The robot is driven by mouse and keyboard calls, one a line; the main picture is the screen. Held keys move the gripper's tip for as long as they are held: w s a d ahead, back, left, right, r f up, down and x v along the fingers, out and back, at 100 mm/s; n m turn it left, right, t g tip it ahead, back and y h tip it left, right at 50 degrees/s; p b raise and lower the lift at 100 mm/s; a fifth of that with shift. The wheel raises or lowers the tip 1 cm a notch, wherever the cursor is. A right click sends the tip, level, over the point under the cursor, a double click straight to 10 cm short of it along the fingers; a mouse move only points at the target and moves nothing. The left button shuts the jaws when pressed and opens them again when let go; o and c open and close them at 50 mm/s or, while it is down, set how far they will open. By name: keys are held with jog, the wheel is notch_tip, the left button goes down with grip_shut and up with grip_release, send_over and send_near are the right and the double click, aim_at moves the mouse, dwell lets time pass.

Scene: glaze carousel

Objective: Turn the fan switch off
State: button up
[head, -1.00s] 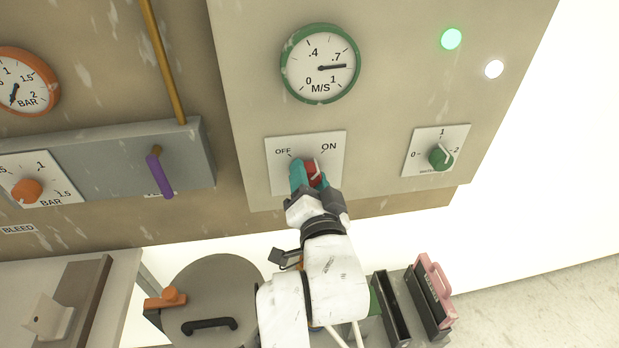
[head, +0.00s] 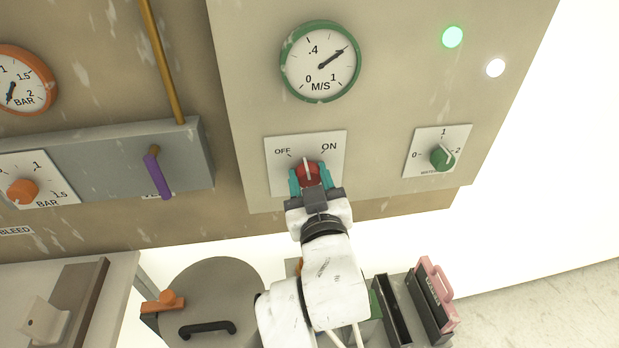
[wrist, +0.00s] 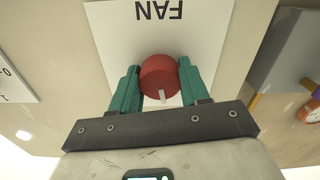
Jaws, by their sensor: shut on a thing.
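The fan switch (head: 307,172) is a red round knob with a white pointer line, on a white plate (head: 277,183) marked OFF at left and ON at right. The pointer stands between the two marks in the head view. My gripper (head: 310,182) has teal fingers, one on each side of the knob, and is shut on it. In the wrist view the red knob (wrist: 160,78) sits between my fingers, below the upside-down FAN label (wrist: 158,12). The green-rimmed M/S gauge (head: 321,62) above has its needle pointing up and right.
A purple lever (head: 158,177) is at left. A round grey lid (head: 215,290) and a pink-handled box (head: 436,290) stand below.

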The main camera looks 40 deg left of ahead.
jog(key=n, duration=0.3)
jog(key=shift+f+n, duration=0.15)
jog(key=shift+n, duration=0.15)
jog(key=shift+n+p, duration=0.45)
jog(key=shift+n, duration=1.25)
jog(key=shift+w+d, duration=0.1)
jog(key=o, duration=0.8)
jog(key=shift+o, duration=1.3)
jog(key=b+v, duration=0.1)
jog(key=v, duration=0.9)
jog(key=shift+s+d, duration=0.25)
jog(key=shift+d, duration=0.05)
